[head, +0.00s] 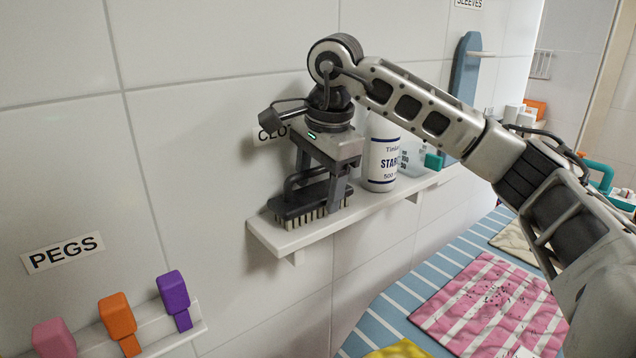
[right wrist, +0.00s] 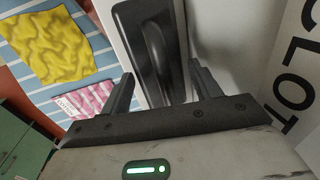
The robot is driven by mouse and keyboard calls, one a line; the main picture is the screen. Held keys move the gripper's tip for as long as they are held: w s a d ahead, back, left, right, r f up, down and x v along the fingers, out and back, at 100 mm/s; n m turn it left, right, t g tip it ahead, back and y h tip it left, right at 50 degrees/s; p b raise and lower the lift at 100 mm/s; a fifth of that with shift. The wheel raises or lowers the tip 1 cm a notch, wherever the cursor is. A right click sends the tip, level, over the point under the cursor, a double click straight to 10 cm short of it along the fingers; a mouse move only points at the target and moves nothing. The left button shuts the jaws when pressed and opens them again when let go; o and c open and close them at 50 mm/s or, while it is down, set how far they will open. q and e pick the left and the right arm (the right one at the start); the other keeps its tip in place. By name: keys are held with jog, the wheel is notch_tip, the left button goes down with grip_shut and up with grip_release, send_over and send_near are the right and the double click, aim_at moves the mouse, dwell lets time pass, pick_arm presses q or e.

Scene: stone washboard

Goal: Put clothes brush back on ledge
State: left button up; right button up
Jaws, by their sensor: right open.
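The clothes brush (head: 300,204), dark with a raised handle and pale bristles, rests bristles down on the near end of the white ledge (head: 283,238). My right gripper (head: 318,190) is above the brush, pointing down, with its fingers on either side of the handle. In the right wrist view the brush handle (right wrist: 157,55) lies beyond and between the two spread fingers (right wrist: 163,92). The fingers are open and apart from the handle. My left gripper is in no view.
A white starch bottle (head: 381,155) and a clear bottle with a green part (head: 432,161) stand further along the ledge. Pegs (head: 118,314) hang at lower left. Below, a striped board (head: 385,308) carries a pink striped cloth (head: 497,305) and a yellow cloth (right wrist: 47,46).

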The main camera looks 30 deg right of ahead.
notch_tip(320, 180, up, 12)
jog(key=s+p, duration=0.1)
jog(key=s, duration=0.1)
jog(key=shift+s+p, duration=0.15)
jog(key=shift+p, duration=0.25)
